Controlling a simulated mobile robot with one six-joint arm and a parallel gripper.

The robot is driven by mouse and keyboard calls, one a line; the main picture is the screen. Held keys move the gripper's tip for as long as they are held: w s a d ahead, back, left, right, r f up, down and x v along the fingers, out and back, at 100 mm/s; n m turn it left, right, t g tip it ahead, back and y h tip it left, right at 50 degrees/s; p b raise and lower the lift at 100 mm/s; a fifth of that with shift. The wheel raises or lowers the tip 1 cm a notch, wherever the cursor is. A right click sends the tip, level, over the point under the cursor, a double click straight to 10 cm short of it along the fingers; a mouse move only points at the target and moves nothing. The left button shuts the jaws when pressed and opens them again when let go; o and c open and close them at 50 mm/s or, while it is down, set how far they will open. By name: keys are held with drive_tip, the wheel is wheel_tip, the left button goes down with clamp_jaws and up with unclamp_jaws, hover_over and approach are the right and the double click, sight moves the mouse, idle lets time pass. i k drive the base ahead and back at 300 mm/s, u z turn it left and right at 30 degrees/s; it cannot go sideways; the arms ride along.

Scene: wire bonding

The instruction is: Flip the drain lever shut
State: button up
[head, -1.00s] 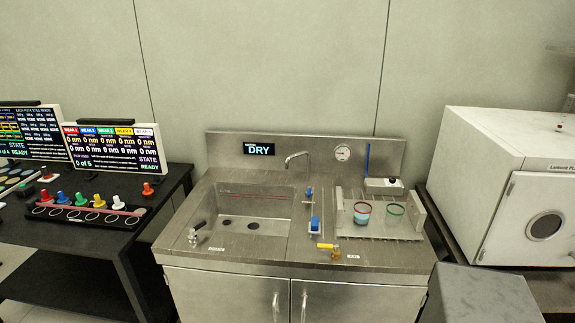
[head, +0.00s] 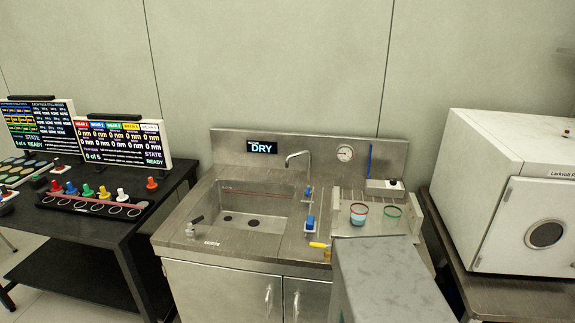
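The steel sink unit (head: 225,258) stands in the middle of the head view, its basin (head: 262,222) at the left. A small lever with a black handle (head: 197,219) sits at the basin's front left corner, its handle slanting up. A yellow-handled lever (head: 318,245) sits at the front edge, right of the basin, its handle lying about level and pointing left. Their labels are too small to read, so I cannot tell which is the drain lever. My gripper is not in view.
A faucet (head: 298,156), a display reading DRY (head: 262,147) and blue-handled fittings (head: 310,222) are around the basin. A grey block-like shape hides the unit's front right. A black table (head: 95,228) and white cabinet (head: 540,190) flank it.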

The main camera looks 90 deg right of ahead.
sight(201, 218)
drive_tip(key=u, duration=0.35)
drive_tip(key=i, duration=1.4)
drive_tip(key=u, duration=0.9)
drive_tip(key=k, duration=0.15)
drive_tip(key=z, duration=3.8)
